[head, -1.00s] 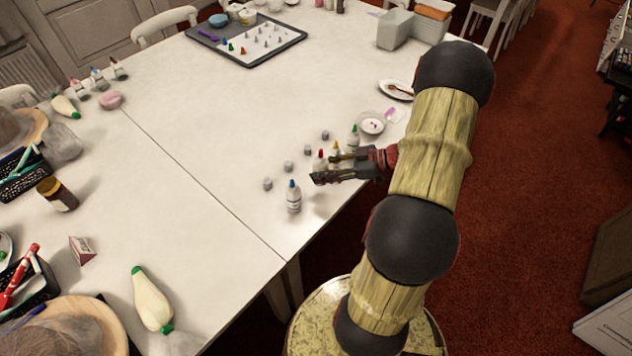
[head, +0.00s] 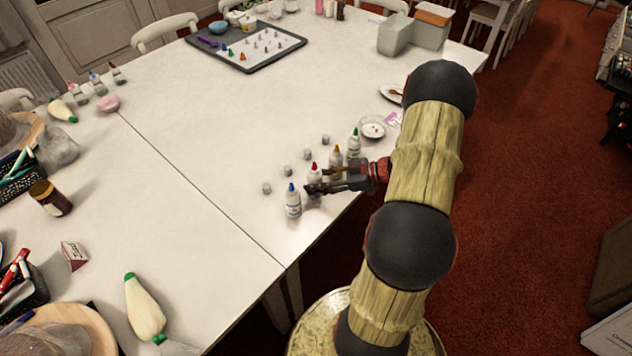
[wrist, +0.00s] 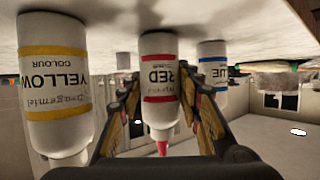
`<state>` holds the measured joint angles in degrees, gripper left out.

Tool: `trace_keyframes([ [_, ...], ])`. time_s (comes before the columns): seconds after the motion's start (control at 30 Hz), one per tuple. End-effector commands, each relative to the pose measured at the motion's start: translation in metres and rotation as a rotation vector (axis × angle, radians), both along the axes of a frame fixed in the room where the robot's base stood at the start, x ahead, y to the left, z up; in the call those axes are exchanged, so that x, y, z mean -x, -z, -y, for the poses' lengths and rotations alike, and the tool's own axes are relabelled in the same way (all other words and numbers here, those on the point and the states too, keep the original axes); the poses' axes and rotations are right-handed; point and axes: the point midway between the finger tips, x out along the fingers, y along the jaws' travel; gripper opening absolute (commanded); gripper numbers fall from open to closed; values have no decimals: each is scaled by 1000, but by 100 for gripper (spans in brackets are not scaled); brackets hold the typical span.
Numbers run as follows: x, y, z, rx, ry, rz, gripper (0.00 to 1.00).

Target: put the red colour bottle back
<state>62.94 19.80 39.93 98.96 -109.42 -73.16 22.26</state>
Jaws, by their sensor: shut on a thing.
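The red colour bottle (head: 314,173) is white with a red tip and stands upright in a row of bottles near the table edge. My gripper (head: 318,180) is shut on it from the right. In the wrist view, which is upside down, the red bottle (wrist: 159,75) shows between the two fingers (wrist: 163,118). The blue bottle (head: 293,203) is in front of it in the head view, and the yellow bottle (head: 335,158) and green bottle (head: 354,145) are behind. I cannot tell whether the red bottle's base touches the table.
Several small grey caps (head: 288,170) lie left of the row. A small white dish (head: 373,128) is beyond the green bottle. The blue bottle (wrist: 212,70) and yellow bottle (wrist: 55,80) flank the fingers closely.

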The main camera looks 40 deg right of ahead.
Motion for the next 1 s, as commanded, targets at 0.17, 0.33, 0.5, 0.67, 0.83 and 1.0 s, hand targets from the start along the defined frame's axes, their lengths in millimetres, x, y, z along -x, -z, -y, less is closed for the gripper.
trace_keyframes([
  [0.17, 0, 2, 0, 0, 0, 0, 41],
  [0.33, 0, 2, 0, 0, 0, 0, 51],
  [0.5, 0, 2, 0, 0, 0, 0, 53],
  [0.67, 0, 1, 0, 0, 0, 0, 53],
  [0.83, 7, -7, 6, 0, 2, 0, 53],
  [1.0, 30, -22, 25, 1, 5, 1, 53],
])
